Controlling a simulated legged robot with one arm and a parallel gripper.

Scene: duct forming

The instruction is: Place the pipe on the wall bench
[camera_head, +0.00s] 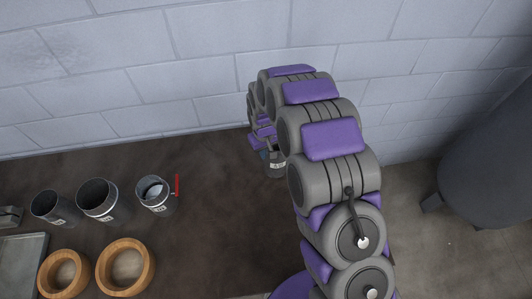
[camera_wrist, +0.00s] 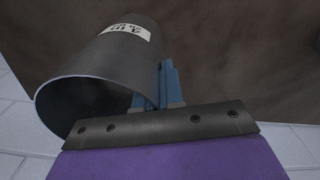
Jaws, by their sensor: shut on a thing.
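A dark grey pipe (camera_wrist: 95,75) with a white label fills the left of the wrist view, its open end facing the lower left. My gripper (camera_wrist: 157,85) has blue fingers shut on the pipe's wall near its rim. In the head view the held pipe (camera_head: 276,164) shows below my gripper (camera_head: 262,148), close to the block wall and over the right part of the brown bench top (camera_head: 215,225). My arm hides part of both. I cannot tell whether the pipe touches the bench.
Three grey cylinders stand at the left: one (camera_head: 50,208), a wider one (camera_head: 98,201) and one beside a red strip (camera_head: 155,195). Two wooden rings (camera_head: 64,274) (camera_head: 125,268) and a grey tray (camera_head: 22,268) lie nearer. A large dark tank (camera_head: 490,150) stands right. The bench middle is clear.

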